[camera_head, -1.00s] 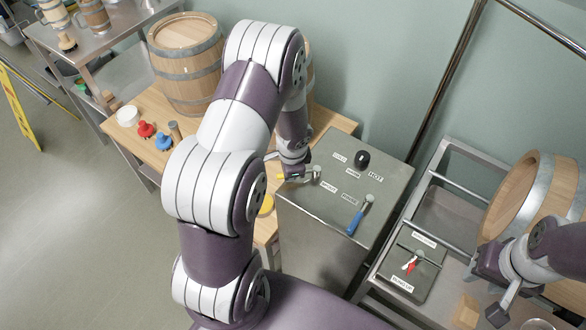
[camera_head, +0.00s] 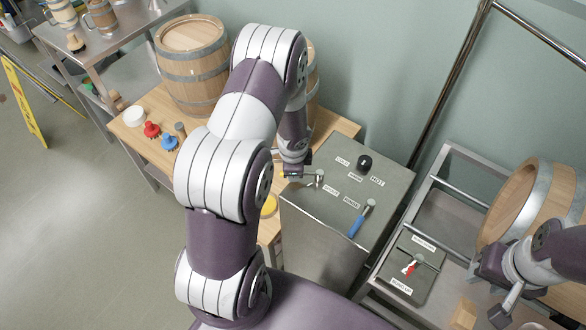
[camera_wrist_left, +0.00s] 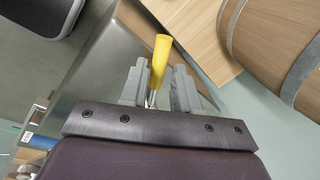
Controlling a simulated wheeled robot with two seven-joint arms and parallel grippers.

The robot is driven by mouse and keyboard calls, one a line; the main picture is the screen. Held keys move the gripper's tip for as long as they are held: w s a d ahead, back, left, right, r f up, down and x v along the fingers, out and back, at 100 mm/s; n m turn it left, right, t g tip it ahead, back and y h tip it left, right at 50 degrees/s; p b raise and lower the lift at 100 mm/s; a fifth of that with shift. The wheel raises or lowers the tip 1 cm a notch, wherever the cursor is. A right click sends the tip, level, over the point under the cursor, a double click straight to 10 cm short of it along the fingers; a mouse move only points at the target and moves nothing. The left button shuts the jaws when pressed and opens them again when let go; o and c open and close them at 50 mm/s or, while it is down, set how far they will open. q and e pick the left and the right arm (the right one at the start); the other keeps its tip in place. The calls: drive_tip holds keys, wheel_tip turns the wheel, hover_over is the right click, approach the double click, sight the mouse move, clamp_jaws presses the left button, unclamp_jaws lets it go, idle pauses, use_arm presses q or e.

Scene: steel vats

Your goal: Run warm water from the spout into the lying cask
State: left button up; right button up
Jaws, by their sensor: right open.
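The lying cask (camera_head: 506,204) is wooden with steel hoops and lies on its side at the right. A steel control box (camera_head: 325,222) in the middle carries a black knob (camera_head: 364,162) among temperature labels. A lever with a yellow handle (camera_wrist_left: 160,58) shows between my left gripper's fingers (camera_wrist_left: 159,88) in the left wrist view. That gripper is at the box's left edge in the head view (camera_head: 292,172), and its grip on the handle is unclear. A second lever has a blue handle (camera_head: 357,224). My right gripper (camera_head: 494,288) is open and empty near the cask's front. No water is visible.
A smaller panel with a red lever (camera_head: 409,269) sits on the steel stand left of the cask. An upright cask (camera_head: 192,65), a red brush (camera_head: 151,130) and a blue brush (camera_head: 169,142) stand on the wooden table. A steel rail (camera_head: 440,95) slants up behind the box.

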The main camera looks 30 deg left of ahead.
use_arm(q)
drive_tip(key=shift+o, duration=0.2)
drive_tip(key=shift+s, duration=0.1)
wheel_tip(320, 180, up, 12)
drive_tip(key=s+d+p, duration=0.1)
drive_tip(key=s+p, duration=0.1)
drive_tip(key=p, duration=0.3)
drive_tip(key=shift+d+r, duration=0.2)
idle(6.5)
